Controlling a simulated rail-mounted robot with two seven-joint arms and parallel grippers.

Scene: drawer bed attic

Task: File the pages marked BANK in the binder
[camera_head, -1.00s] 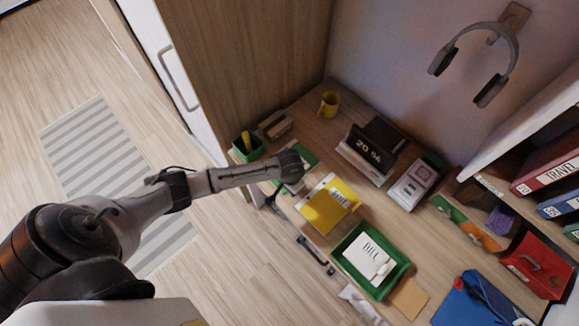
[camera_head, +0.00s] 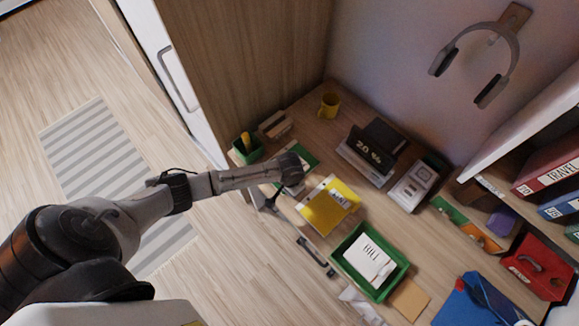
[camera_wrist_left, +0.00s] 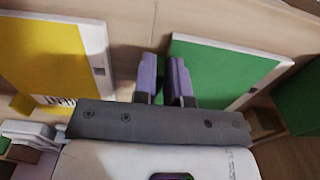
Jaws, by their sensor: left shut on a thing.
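A green folder-like piece with a pale edge (camera_wrist_left: 225,70) lies beside a yellow one (camera_wrist_left: 45,55) whose label seems to read RENT; both also show in the head view, the green (camera_head: 307,153) partly behind my left gripper, the yellow (camera_head: 325,208) in front of it. My left gripper (camera_head: 298,165) is low over the desk's left part. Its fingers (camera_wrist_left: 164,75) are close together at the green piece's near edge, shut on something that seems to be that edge. A green tray (camera_head: 400,268) holds a page marked BILL (camera_head: 368,257). I see no page marked BANK. My right gripper is out of view.
A green pen cup (camera_head: 247,152) is at the left. A red toolbox-like case (camera_head: 535,265) and blue item (camera_head: 465,300) are at the right.

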